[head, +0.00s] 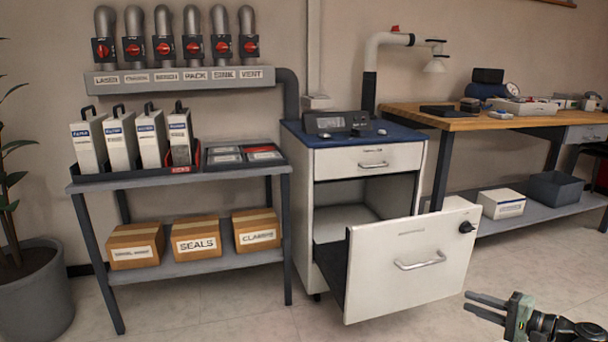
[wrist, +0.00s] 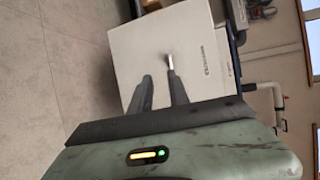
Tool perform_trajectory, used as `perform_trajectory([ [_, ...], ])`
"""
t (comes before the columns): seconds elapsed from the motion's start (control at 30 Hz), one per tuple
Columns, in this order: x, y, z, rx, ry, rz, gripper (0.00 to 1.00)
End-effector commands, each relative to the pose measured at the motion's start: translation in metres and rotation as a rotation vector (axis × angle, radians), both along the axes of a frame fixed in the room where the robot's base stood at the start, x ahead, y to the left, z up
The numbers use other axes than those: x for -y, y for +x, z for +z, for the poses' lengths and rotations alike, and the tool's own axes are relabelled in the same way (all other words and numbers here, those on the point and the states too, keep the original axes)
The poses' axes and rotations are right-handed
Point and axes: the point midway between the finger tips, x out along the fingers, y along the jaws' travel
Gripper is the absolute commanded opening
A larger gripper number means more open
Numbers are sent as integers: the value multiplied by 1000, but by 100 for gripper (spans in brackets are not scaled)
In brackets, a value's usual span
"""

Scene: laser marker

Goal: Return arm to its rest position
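My gripper (head: 478,305) is at the bottom right of the head view, in front of and to the right of the white cabinet (head: 298,215). Its two dark fingers are apart with nothing between them. The wrist view also shows the gripper (wrist: 162,80) open and empty, its fingers pointing at a white panel (wrist: 185,55). The cabinet's lower front (head: 395,290) stands out from the body, with a bar handle and a black knob. My fingers are apart from that handle in the head view. Most of my arm is out of view.
A grey two-shelf cart (head: 180,181) with binders and boxes stands left of the cabinet. A wooden workbench (head: 480,123) is at the right, with a white box (head: 502,204) on its lower shelf. The floor in front is clear. A potted plant (head: 38,290) is far left.

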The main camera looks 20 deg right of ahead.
Motion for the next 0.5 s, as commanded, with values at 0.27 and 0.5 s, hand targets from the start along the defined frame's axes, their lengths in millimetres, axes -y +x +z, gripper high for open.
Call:
perform_trajectory([
  [0.27, -51, 46, 20, 0, 0, 116, 22],
  [0.5, -135, 100, 40, -14, -8, 287, 22],
])
